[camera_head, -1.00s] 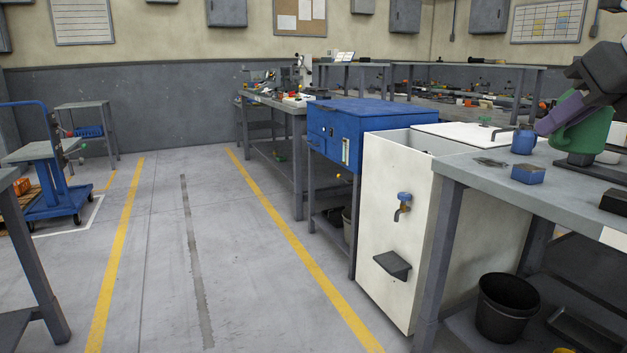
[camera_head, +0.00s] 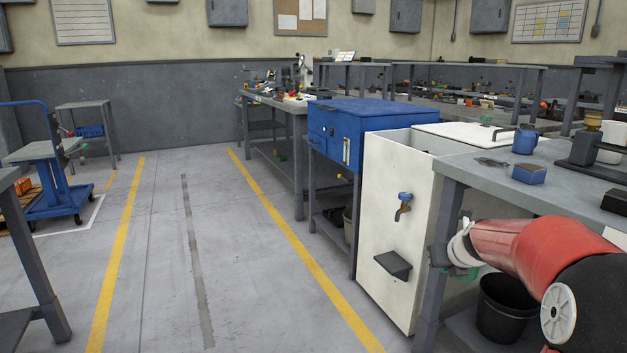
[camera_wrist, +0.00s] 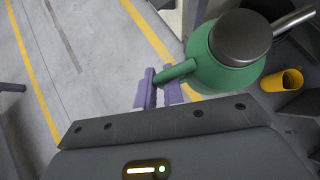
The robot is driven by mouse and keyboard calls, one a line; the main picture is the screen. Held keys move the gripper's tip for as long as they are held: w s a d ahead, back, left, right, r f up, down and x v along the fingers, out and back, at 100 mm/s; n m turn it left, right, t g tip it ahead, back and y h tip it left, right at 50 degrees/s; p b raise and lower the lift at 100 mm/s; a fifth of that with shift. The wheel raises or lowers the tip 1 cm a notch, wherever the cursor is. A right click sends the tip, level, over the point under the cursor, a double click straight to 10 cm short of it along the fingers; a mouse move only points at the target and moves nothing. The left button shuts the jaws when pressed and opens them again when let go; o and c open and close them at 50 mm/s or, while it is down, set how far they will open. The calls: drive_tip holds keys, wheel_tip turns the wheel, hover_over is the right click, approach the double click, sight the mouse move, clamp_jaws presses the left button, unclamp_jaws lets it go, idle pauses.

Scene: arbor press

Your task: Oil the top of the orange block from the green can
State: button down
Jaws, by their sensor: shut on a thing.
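The green can (camera_wrist: 222,62) has a grey lid and a metal spout pointing to the upper right in the wrist view. My gripper (camera_wrist: 160,88) has its purple fingers shut on the can's green handle. In the head view my red arm reaches down at the lower right, in front of the workbench, and a bit of the green can (camera_head: 471,273) shows by its end. The rest of the can is hidden there. I cannot make out the orange block in either view.
A black bucket (camera_head: 505,305) sits below. A yellow cup (camera_wrist: 284,80) shows in the wrist view. The aisle floor is clear.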

drive_tip(key=s+a+f, duration=0.5)
drive_tip(key=a+f, duration=0.2)
drive_tip(key=f, duration=0.4)
drive_tip(key=s+a+f, duration=0.4)
drive_tip(key=a+f, duration=0.4)
drive_tip(key=f, duration=0.3)
drive_tip(key=shift+s, duration=0.35)
drive_tip(key=shift+a, duration=0.1)
